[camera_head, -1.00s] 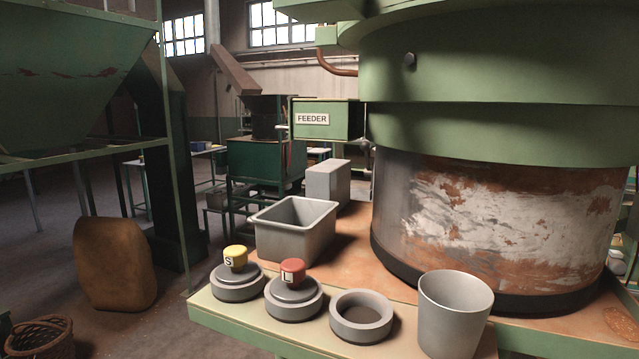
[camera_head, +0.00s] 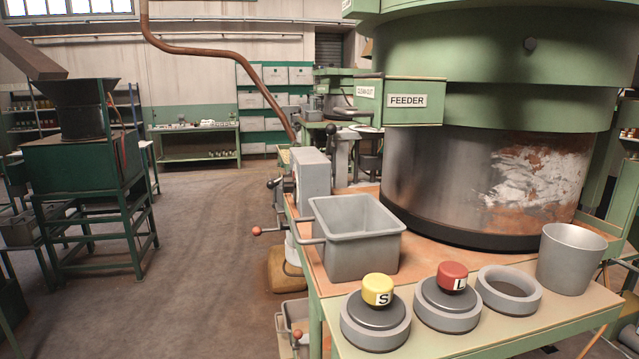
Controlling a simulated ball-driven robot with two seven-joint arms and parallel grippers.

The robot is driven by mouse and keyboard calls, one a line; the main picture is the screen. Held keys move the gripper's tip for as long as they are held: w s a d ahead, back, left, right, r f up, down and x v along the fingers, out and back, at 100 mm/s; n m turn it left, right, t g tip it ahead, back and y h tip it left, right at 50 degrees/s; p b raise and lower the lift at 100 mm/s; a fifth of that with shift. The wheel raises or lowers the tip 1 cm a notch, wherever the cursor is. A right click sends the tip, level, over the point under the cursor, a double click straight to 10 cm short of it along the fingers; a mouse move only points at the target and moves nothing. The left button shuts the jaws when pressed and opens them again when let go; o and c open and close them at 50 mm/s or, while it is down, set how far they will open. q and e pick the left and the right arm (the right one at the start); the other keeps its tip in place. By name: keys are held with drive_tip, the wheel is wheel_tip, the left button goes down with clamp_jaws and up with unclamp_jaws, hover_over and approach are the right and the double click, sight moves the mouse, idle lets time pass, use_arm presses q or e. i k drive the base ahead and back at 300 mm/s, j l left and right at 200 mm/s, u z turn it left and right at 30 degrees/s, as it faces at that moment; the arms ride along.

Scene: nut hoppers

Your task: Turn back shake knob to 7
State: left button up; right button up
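No dial marked with numbers and no knob labelled shake can be made out. The large green round machine (camera_head: 480,60) fills the right side, with a box labelled FEEDER (camera_head: 410,101) on its left side. Left of the grey bin are a black ball-ended handle (camera_head: 272,183) and a red ball-ended lever (camera_head: 257,231). A second red ball (camera_head: 297,334) shows lower down. Neither of my grippers is in view.
A grey bin (camera_head: 355,247), yellow S-marked knob (camera_head: 378,290), red L-marked knob (camera_head: 452,276), grey ring (camera_head: 508,290) and grey cup (camera_head: 571,258) stand on the machine's table. A green stand (camera_head: 82,165) is at left. The floor (camera_head: 200,270) between is open.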

sight(289, 182)
drive_tip(key=k+j+z, duration=0.2)
drive_tip(key=j, duration=0.4)
drive_tip(key=i+j+z, duration=0.15)
drive_tip(key=z, duration=0.3)
drive_tip(key=i+j+z, duration=0.2)
drive_tip(key=z, duration=0.3)
drive_tip(key=i+j+z, duration=0.1)
drive_tip(key=z, duration=0.35)
drive_tip(key=j, duration=0.35)
